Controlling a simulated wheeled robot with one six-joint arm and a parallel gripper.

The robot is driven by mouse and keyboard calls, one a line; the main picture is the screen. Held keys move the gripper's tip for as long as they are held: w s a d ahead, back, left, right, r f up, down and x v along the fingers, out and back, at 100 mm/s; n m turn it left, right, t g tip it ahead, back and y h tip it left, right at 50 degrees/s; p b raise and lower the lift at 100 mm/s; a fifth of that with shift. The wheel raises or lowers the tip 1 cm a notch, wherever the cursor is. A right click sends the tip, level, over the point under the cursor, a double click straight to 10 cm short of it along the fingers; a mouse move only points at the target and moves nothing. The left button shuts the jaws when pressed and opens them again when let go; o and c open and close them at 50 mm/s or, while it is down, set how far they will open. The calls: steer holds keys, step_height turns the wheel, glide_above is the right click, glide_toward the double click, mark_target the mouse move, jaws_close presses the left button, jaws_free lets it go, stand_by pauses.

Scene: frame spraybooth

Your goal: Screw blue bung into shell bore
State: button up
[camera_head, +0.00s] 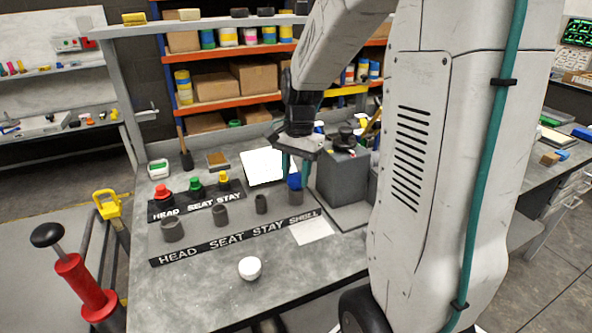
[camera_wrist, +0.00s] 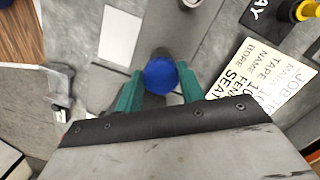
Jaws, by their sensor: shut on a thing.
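The blue bung (camera_head: 294,182) is between the teal fingers of my gripper (camera_head: 295,176), which is shut on it and points down. The bung is directly over the grey shell (camera_head: 295,197), the rightmost grey cylinder behind the SHELL end of the front label strip. In the wrist view the blue bung (camera_wrist: 160,76) shows as a round top between the fingertips of my gripper (camera_wrist: 160,84). A dark rim of the shell (camera_wrist: 160,52) shows just beyond it. The bung hides the bore, so I cannot tell how deep it sits.
Red (camera_head: 162,192), green (camera_head: 196,186) and yellow (camera_head: 223,181) bungs stand on a labelled rack to the left. Several grey cylinders stand in front of them. A white ball-like knob (camera_head: 249,268) is near the front. A grey block (camera_head: 342,176) stands close right of the shell.

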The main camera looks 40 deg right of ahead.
steer(key=shift+f, duration=0.3)
steer(key=shift+o, duration=1.2)
steer(key=shift+c, duration=0.8)
steer(key=m, duration=0.4)
steer(key=shift+m+t, duration=0.3)
steer(key=shift+m, duration=0.5)
steer(key=m, duration=0.3)
steer(key=shift+m, duration=0.3)
